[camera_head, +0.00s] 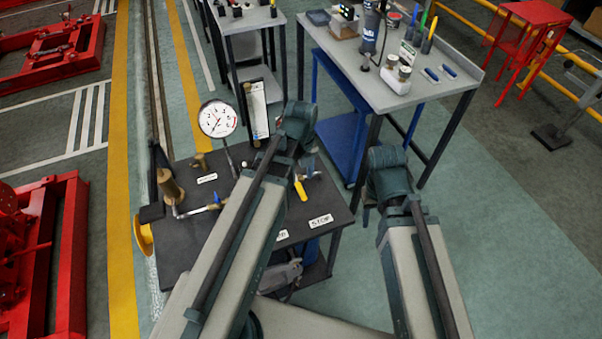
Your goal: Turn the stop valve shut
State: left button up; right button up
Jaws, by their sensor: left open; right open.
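A lever valve with a yellow handle (300,190) and a brass body stands on the dark bench top (180,262), partly hidden by my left arm. A white label reading STOP (321,221) lies in front of it. A second brass fitting with a blue handle (217,199) sits further left. My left gripper (310,165) is above the bench close to the yellow handle; its fingers are mostly hidden behind my wrist, and I cannot tell if it touches. My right gripper (368,208) is open and empty, right of the bench edge, apart from the valve.
A round pressure gauge (218,119) rises at the back of the bench, with a brass cylinder (171,188) at left. A grey worktable (425,88) with tools stands behind on the right. Red machine frames (45,255) stand at left.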

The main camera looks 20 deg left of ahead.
pick_arm(q)
notch_tip(320, 180, up, 7)
jog(key=p, duration=0.5)
jog(key=shift+p, duration=0.3)
jog(key=shift+f, duration=0.15)
jog(key=s+d+n, duration=0.4)
jog(key=d+n, duration=0.1)
jog(key=n, duration=0.7)
jog(key=s+d+n+y, duration=0.1)
jog(key=s+d+n, duration=0.3)
jog(key=n, duration=0.8)
jog(key=shift+s+d+f+n, duration=0.15)
jog(key=shift+s+d+n, duration=0.2)
jog(key=shift+d, duration=0.35)
